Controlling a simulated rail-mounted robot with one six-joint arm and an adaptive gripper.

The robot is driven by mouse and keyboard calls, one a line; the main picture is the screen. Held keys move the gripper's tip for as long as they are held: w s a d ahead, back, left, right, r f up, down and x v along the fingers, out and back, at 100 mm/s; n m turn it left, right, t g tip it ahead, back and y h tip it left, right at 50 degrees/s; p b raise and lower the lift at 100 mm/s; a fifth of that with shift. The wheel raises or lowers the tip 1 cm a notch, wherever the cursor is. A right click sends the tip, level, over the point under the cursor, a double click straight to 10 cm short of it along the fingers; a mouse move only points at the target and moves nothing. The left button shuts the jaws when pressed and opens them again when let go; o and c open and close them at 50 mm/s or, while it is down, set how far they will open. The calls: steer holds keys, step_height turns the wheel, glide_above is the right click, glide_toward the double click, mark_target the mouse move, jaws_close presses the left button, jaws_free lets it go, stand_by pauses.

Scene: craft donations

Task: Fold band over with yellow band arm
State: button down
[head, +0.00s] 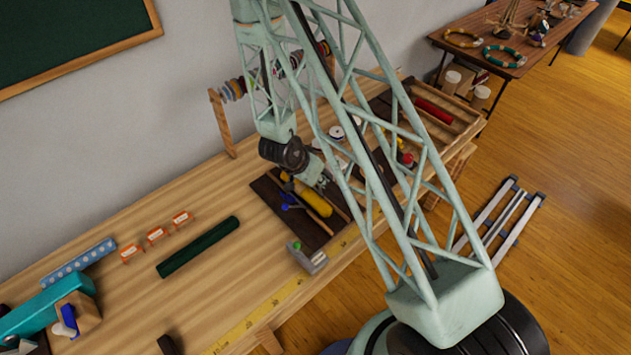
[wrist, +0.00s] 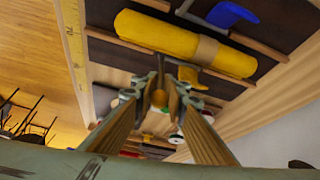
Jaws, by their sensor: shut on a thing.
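A yellow roll (wrist: 165,35) lies on a dark brown board (wrist: 270,60) with wooden strips; it also shows in the head view (head: 314,201). A tan band (wrist: 205,52) lies across the roll. A yellow arm piece (wrist: 188,75) shows beside the roll, just beyond my fingertips. A blue arm piece (wrist: 233,14) lies on the roll's other side, also visible in the head view (head: 288,202). My gripper (wrist: 160,97) is shut, with a small orange-yellow knob between its fingers, seemingly part of the yellow arm. In the head view my arm partly hides the gripper (head: 315,183).
A dark green roll (head: 199,246) and several orange-labelled blocks (head: 155,235) lie left on the bench. A wooden tray with a red roll (head: 434,111) is at the back right.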

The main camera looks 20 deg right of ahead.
steer(key=shift+w+a+h, duration=0.15)
steer(key=shift+a+h, duration=0.3)
steer(key=shift+h, duration=0.05)
steer(key=shift+s+a+f+t+h+b, duration=0.35)
steer(key=shift+a+h+b, duration=0.25)
steer(key=shift+h+b, duration=0.25)
steer(key=shift+s+a+f+t+h+b, duration=0.2)
steer(key=shift+a+t+h+b, duration=0.25)
steer(key=shift+a+h+b, duration=0.35)
steer(key=shift+d, duration=0.15)
steer(key=shift+s, duration=0.1)
steer(key=c, duration=2.9)
jaws_free()
steer(key=shift+o, duration=0.2)
steer(key=shift+s, duration=0.1)
steer(key=shift+r, duration=0.1)
steer(key=v, duration=1.2)
